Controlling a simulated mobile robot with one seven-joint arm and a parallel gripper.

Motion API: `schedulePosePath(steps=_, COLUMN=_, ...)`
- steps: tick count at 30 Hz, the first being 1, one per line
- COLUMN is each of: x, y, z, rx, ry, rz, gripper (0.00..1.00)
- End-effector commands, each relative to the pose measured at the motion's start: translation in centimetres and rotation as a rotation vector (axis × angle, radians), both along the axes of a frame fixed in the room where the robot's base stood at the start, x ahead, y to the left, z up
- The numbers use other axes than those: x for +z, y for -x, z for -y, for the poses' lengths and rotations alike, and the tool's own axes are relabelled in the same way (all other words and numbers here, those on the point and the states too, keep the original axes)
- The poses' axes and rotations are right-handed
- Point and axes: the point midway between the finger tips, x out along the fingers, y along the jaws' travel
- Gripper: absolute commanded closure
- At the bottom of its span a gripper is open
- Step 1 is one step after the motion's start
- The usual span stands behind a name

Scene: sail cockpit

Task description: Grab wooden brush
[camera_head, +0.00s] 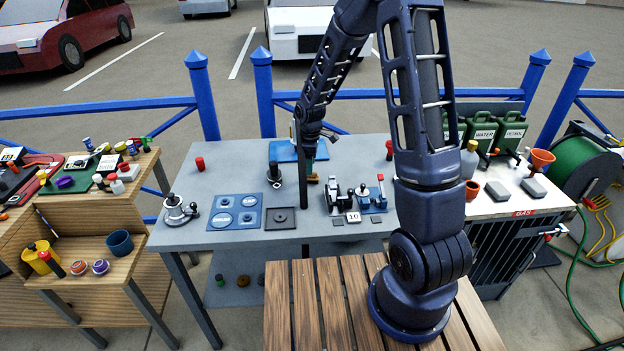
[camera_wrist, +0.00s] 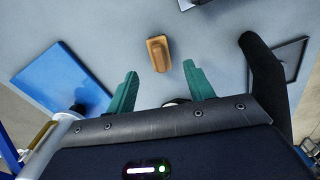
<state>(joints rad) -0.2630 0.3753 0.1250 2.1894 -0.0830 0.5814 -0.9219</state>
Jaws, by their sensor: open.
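The wooden brush (camera_wrist: 158,53) lies on the grey table in the wrist view, a small tan-brown block with a raised grip. It sits just ahead of my gripper (camera_wrist: 158,88), roughly between the lines of the two green fingers and beyond their tips. My gripper is open and nothing is between the fingers. In the head view the gripper (camera_head: 309,160) hangs over the back middle of the grey table. A brown bit of the brush (camera_head: 313,178) shows beside it; the arm hides part of it.
A blue mat (camera_wrist: 62,78) lies to the left in the wrist view. A dark post and thin square frame (camera_wrist: 293,58) stand to the right. On the grey table (camera_head: 230,165) are a blue panel (camera_head: 236,211), a black square tray (camera_head: 281,219) and a small vise-like device (camera_head: 338,196).

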Motion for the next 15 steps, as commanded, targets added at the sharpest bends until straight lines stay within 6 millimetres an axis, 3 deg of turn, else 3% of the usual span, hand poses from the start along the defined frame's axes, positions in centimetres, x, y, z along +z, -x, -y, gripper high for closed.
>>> schedulePosePath(steps=9, x=-3.8, y=0.2, z=0.4, rx=-0.001, ry=0.001, rz=-0.002, gripper=0.47)
schedulePosePath(steps=15, x=-5.0, y=0.2, z=0.4, rx=-0.001, ry=0.0, rz=0.0, gripper=0.47)
